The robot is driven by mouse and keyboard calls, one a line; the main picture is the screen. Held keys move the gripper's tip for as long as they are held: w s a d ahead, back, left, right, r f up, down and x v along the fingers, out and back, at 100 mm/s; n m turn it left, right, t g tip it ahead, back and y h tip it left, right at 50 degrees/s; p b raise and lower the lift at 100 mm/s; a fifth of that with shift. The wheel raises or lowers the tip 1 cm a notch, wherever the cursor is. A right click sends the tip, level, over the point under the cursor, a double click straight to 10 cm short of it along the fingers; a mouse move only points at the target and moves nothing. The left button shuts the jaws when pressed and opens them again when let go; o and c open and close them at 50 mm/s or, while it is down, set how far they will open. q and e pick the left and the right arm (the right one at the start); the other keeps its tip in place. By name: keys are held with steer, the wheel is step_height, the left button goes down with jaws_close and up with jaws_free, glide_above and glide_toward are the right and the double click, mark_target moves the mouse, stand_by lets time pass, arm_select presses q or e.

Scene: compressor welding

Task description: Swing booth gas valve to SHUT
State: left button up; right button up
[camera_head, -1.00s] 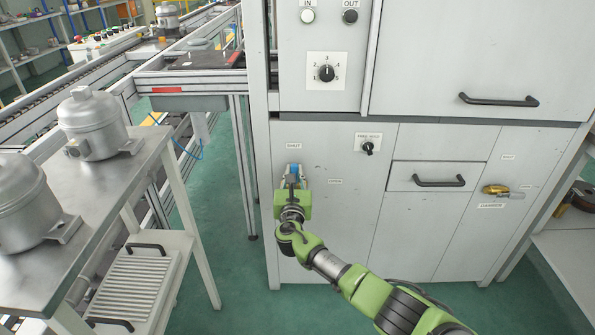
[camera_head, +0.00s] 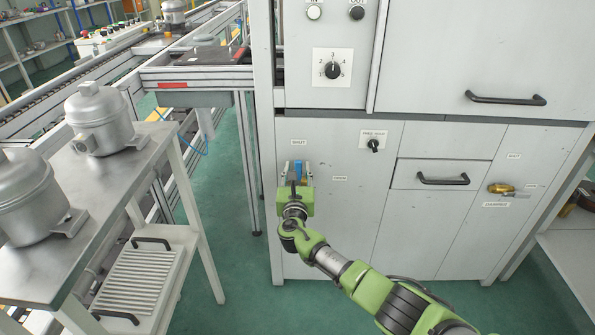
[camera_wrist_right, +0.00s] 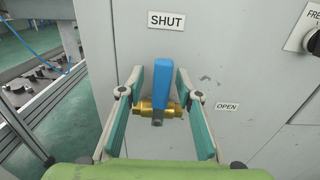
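The gas valve has a blue handle (camera_wrist_right: 162,88) and a brass body (camera_wrist_right: 150,107) on the grey cabinet front. The handle points up toward the SHUT label (camera_wrist_right: 180,20); the OPEN label (camera_wrist_right: 227,106) is at lower right. The handle also shows in the head view (camera_head: 299,169), just below SHUT. My right gripper (camera_wrist_right: 160,80) is open, with one finger left and one finger right of the handle and gaps beside it. In the head view the right gripper (camera_head: 298,172) is at the valve and partly hides it. My left gripper is out of view.
On the cabinet are a selector knob (camera_head: 333,70), a small knob (camera_head: 373,145), a drawer handle (camera_head: 442,178) and a brass valve (camera_head: 501,188) at right. A metal table (camera_head: 100,180) with compressor shells stands at left. Green floor is clear between table and cabinet.

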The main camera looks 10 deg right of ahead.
steer(key=v, duration=1.2)
steer(key=shift+s, duration=0.1)
stand_by(0.4)
